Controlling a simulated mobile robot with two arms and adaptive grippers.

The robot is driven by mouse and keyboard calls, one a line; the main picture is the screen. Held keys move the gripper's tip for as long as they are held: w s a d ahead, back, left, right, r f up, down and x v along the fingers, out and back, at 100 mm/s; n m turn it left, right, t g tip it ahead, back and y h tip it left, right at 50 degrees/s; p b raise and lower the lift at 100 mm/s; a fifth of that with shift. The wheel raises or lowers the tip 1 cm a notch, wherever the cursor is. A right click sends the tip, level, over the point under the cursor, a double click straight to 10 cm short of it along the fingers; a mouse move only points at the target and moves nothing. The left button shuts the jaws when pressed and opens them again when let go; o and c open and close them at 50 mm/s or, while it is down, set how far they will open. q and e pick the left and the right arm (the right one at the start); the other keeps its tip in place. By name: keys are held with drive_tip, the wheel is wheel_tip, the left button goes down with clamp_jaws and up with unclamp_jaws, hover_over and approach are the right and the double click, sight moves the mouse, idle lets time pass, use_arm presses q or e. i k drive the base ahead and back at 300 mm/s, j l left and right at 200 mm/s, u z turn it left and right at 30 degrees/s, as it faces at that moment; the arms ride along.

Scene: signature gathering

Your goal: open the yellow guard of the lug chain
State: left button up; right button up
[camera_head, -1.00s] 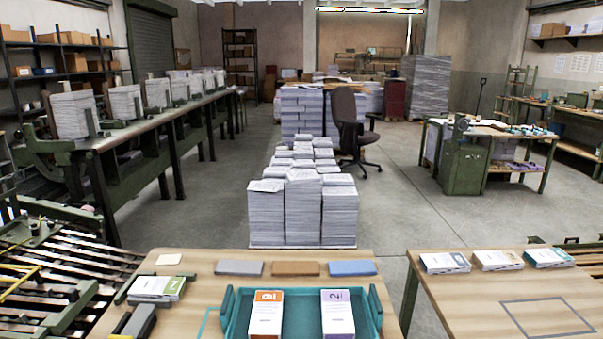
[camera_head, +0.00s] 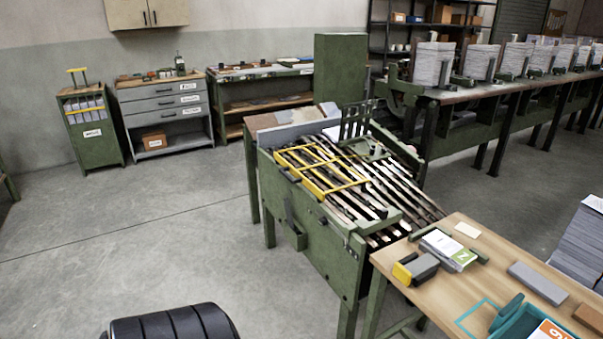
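The yellow guard (camera_head: 337,186) is a frame of yellow bars lying over the rails of the lug chain (camera_head: 395,190). The chain is a bed of long dark and metal rails on a green machine in the middle of the view. The guard appears lowered, close over the rails at their left end. No gripper is in view. A dark, ribbed rounded part (camera_head: 172,322) at the bottom left may be mine.
A wooden table (camera_head: 470,265) with a teal tray (camera_head: 520,318) and booklets (camera_head: 449,250) stands at the right. Grey cabinets (camera_head: 165,112) and a green cabinet (camera_head: 90,128) line the back wall. The floor left of the machine is clear.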

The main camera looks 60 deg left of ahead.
sight(300, 178)
drive_tip(key=j+u, duration=0.1)
drive_tip(key=u, duration=1.85)
